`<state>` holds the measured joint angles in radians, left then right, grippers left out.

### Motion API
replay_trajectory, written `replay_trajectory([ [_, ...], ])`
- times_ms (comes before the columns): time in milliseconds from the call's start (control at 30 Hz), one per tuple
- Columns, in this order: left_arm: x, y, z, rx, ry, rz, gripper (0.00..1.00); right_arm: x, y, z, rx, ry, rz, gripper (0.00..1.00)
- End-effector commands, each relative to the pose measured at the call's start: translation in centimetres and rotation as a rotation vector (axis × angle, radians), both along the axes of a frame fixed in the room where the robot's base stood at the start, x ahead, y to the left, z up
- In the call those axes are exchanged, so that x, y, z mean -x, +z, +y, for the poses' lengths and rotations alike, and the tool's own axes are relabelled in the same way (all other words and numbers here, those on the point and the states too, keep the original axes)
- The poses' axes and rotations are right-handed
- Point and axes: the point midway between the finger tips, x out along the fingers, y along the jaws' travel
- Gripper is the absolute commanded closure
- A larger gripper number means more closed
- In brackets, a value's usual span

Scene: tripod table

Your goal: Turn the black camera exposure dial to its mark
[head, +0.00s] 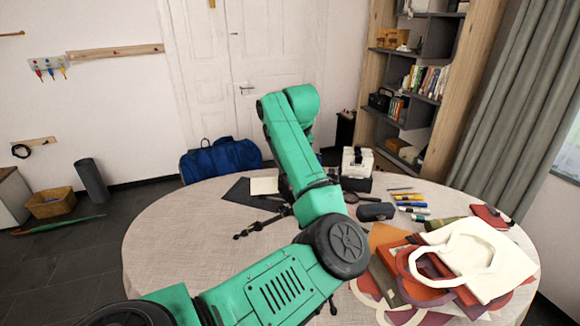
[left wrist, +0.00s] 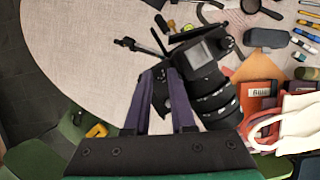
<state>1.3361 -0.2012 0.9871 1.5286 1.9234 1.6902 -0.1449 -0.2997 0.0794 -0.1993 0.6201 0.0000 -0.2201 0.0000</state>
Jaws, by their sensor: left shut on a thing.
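The black camera (left wrist: 203,60) stands on a small tripod (left wrist: 140,46) in the left wrist view, with its ribbed lens (left wrist: 215,100) pointing down and right. My left gripper (left wrist: 160,76) has its two purple fingers at the camera's left side, shut on a small dark part that I take to be the exposure dial (left wrist: 160,96). The fingers cover much of the dial, and I cannot make out its mark. In the head view my green left arm hides the camera and the gripper; only tripod legs (head: 262,225) show. My right gripper is not in view.
A dark glasses case (head: 376,211), several pens (head: 411,204) and a magnifier lie right of the arm. A cream tote bag (head: 480,262) lies over books at the table's right. A black sheet (head: 240,195) lies behind the tripod. The table's left side (head: 175,245) is clear.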

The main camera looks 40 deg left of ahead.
Motion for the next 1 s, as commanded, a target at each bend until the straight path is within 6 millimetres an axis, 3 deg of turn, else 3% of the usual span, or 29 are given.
replay_trajectory([
  [267,-0.03,0.1,0.02,-0.001,0.0,-0.002,1.0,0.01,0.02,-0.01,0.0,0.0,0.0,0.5],
  [300,-0.03,0.1,0.02,-0.001,0.0,-0.002,0.7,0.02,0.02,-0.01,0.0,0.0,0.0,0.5],
  [367,-0.01,0.09,0.02,-0.001,0.0,-0.002,0.47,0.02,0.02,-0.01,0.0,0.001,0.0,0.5],
  [1000,-0.09,0.03,-0.08,0.001,-0.004,-0.001,0.47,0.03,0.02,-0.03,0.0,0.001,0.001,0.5],
])
